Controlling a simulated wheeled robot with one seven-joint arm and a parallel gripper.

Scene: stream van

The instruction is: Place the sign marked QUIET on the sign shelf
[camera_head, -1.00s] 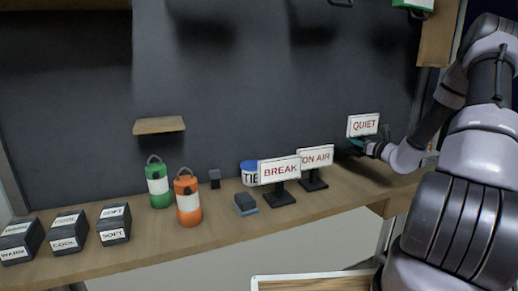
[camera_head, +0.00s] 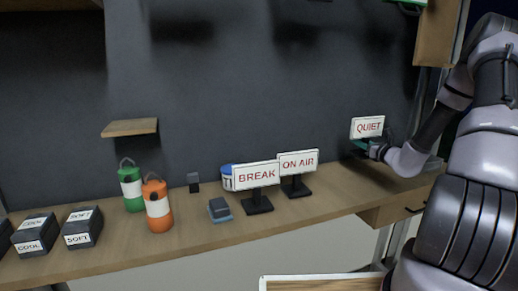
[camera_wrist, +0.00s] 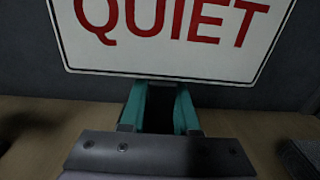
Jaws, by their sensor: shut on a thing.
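The QUIET sign (camera_head: 367,127) is a white board with red letters, upright at the right end of the bench. It fills the top of the wrist view (camera_wrist: 170,35). My gripper (camera_head: 362,147) is below the board. In the wrist view its teal fingers (camera_wrist: 160,108) are shut on the sign's dark stem under the board. The sign's base is hidden. A small wooden shelf (camera_head: 130,127) is fixed to the dark wall at the left, empty on top; I cannot tell whether it is the sign shelf.
A blue tub (camera_head: 227,177), dark block (camera_head: 219,209), orange canister (camera_head: 157,205), green canister (camera_head: 131,188) and labelled dark boxes (camera_head: 82,228) are further left. Bench right of ON AIR is clear.

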